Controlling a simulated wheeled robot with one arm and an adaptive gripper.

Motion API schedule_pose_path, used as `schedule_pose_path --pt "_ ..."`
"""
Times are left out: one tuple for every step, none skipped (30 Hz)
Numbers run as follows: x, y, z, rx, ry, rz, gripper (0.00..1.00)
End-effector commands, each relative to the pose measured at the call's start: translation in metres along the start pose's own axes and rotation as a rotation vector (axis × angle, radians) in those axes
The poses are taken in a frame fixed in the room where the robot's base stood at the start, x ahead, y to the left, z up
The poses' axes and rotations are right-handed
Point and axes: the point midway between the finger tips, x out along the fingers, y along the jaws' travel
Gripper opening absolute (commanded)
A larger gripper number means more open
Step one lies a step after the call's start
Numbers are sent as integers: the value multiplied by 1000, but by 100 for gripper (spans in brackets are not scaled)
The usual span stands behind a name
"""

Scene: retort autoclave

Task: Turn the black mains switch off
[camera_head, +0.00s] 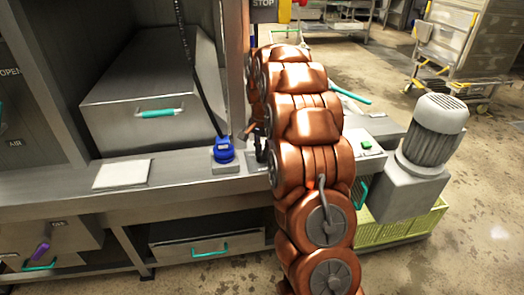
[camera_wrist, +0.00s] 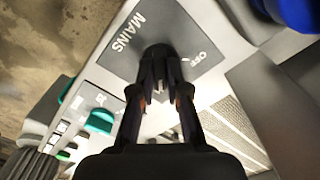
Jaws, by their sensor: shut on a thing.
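The black mains switch (camera_wrist: 157,52) stands on a dark grey plate (camera_wrist: 117,60) marked MAINS and OFF in the wrist view. My gripper (camera_wrist: 159,88) is over the plate with its black fingers closed on the switch. The fingers cover much of the switch, and I cannot tell which way it is turned. The OFF mark lies just right of the fingers. In the head view my copper-coloured arm hides most of the gripper; part of the plate (camera_head: 257,169) shows at its left, on the steel ledge.
A blue object (camera_head: 223,150) with a black cable stands on the ledge left of the plate. A white sheet (camera_head: 121,174) lies further left. A teal lever (camera_head: 349,93) and a grey motor (camera_head: 435,130) are right of my arm. Open floor lies further right.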

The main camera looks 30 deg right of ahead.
Motion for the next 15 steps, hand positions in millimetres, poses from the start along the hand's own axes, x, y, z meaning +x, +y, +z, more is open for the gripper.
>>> schedule_pose_path --pt "0 0 0 -3 0 0 0" --pt "0 0 0 -6 0 0 0" --pt "0 0 0 -12 0 0 0" --pt "0 0 0 -18 0 0 0" --pt "0 0 0 -26 0 0 0" --pt "0 0 0 -38 0 0 0" --pt "1 0 0 -49 0 0 0" --pt "1 0 0 -63 0 0 0" --pt "1 0 0 -82 0 1 0" --pt "1 0 0 -100 0 0 0" --pt "1 0 0 -118 0 0 0" --pt "1 0 0 -145 0 0 0" --pt "1 0 0 -168 -1 0 0" --pt "1 -1 0 -192 -1 0 0" --pt "1 -1 0 -225 -2 0 0"
